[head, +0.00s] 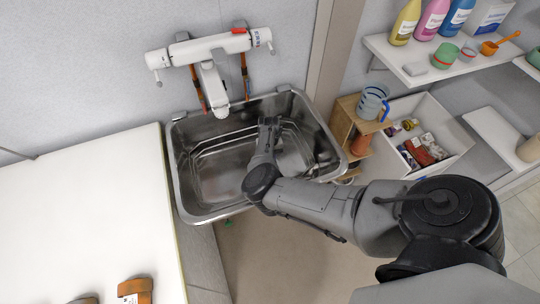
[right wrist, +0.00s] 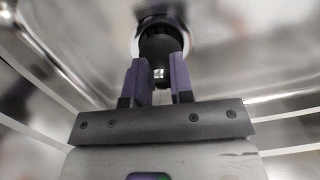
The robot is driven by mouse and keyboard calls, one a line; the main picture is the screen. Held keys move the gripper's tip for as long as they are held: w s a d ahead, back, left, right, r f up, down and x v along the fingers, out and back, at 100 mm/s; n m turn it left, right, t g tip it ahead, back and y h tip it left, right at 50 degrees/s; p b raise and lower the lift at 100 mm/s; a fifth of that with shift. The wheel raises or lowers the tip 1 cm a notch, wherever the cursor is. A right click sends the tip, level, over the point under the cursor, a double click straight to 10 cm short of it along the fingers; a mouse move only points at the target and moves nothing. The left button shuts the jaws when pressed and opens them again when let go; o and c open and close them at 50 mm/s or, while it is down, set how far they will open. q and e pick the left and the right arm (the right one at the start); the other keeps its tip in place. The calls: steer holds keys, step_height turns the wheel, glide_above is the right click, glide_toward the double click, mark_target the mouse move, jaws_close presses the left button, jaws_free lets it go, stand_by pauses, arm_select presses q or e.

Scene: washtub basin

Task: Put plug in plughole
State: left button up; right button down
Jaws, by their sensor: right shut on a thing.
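The sink basin (head: 215,165) is a metal tub below a white tap. My right arm reaches into it from the right in the head view. In the right wrist view my right gripper (right wrist: 159,80) has its two purple fingers shut on the black plug (right wrist: 160,47). The pale round rim of the plughole (right wrist: 135,42) shows around the plug's far end. The plug is lined up with the plughole, but I cannot tell how deep it sits. In the head view the arm hides the plug and plughole. My left gripper is not in view.
A white tap (head: 213,80) overhangs the back of the basin. A white counter (head: 85,215) lies left of it. A wooden stand with a blue-handled jug (head: 372,101) and a white box (head: 430,128) of items stand to the right. The basin's left side is clear.

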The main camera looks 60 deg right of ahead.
steer(key=shift+f, duration=0.3)
steer(key=shift+f+b, duration=0.75)
steer(key=c, duration=0.9)
jaws_free()
steer(key=shift+r, duration=0.2)
step_height(320, 180, up, 13)
steer(key=w+d+p, duration=0.1)
steer(key=p, duration=0.2)
steer(key=shift+d+r, duration=0.15)
steer(key=shift+w, duration=0.1)
